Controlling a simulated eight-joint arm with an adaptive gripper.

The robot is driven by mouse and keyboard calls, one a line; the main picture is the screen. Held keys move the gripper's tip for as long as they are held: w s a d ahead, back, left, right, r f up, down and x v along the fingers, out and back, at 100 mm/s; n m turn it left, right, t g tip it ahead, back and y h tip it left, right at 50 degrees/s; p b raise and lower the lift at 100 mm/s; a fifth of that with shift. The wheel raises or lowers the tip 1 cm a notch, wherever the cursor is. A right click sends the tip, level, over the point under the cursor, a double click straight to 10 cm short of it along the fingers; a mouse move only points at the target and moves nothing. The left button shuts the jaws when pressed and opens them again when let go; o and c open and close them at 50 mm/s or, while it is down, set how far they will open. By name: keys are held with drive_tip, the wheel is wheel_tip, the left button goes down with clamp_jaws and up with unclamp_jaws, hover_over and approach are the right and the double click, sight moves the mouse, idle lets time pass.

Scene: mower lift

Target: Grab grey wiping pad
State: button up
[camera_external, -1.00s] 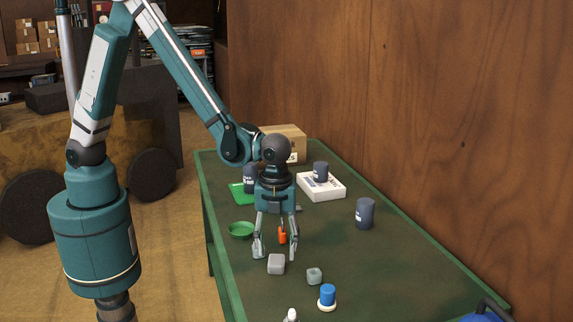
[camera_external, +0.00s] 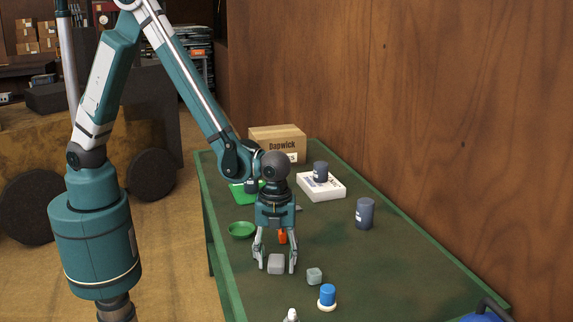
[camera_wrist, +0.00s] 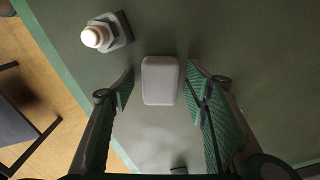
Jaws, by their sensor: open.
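The grey wiping pad (camera_external: 276,264) is a small rounded block lying on the green table (camera_external: 340,268). My gripper (camera_external: 276,268) is open, pointing down, with one finger on each side of the pad in the external view. In the wrist view the pad (camera_wrist: 160,80) lies between and a little beyond the fingertips of my gripper (camera_wrist: 158,88), with a gap on both sides. I see no contact between the fingers and the pad.
A smaller grey-green block (camera_external: 314,276) lies right of the pad. A blue-topped white bottle (camera_external: 327,298) and a white-tipped object (camera_external: 291,315) stand nearer the front. An orange object (camera_external: 282,237) is just behind my gripper. A green bowl (camera_external: 241,230) sits left.

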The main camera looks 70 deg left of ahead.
sight(276, 259)
drive_tip(key=c, duration=0.9)
drive_tip(key=shift+c, duration=0.2)
drive_tip(key=shift+r, duration=0.15)
drive_tip(key=shift+r+p, duration=0.75)
drive_tip(key=shift+r, duration=4.15)
